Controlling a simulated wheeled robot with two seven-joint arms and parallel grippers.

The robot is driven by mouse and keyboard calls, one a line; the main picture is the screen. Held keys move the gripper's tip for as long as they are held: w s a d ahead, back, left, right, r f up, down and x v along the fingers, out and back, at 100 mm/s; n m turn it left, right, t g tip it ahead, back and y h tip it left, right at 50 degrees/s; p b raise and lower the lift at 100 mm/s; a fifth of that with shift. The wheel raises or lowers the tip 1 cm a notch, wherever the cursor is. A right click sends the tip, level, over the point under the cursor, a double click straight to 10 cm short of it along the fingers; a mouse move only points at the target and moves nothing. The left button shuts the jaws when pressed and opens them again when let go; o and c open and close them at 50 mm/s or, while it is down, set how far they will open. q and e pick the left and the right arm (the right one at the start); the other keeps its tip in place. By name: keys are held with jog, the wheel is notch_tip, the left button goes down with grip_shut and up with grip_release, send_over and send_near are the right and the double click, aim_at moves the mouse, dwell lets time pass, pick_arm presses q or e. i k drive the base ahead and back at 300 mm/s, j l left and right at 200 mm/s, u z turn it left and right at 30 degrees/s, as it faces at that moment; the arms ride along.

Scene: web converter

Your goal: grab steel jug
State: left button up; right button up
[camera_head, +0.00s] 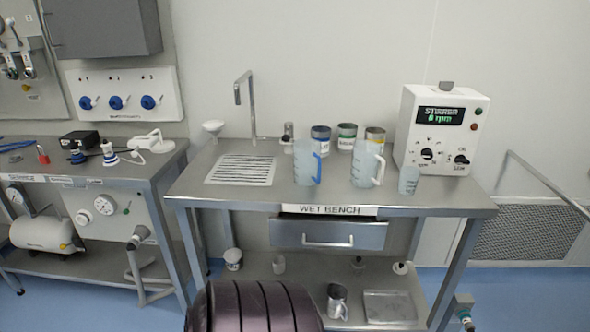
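A small steel jug (337,301) stands on the lower shelf of the wet bench, near the middle, below the drawer. It looks shiny grey, with its opening facing up. Two translucent plastic jugs stand on the bench top, one with a blue handle (306,163) and one with a white handle (367,164). Neither of my grippers is in view.
The wet bench top (230,200) and its drawer (329,235) overhang the jug. A flat metal tray (390,307) lies right of the jug. A dark ribbed rounded shape at the bottom hides the shelf's left front. A stirrer box (440,130) stands on top.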

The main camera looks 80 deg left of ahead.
aim_at(338, 305)
jog(key=u, duration=2.05)
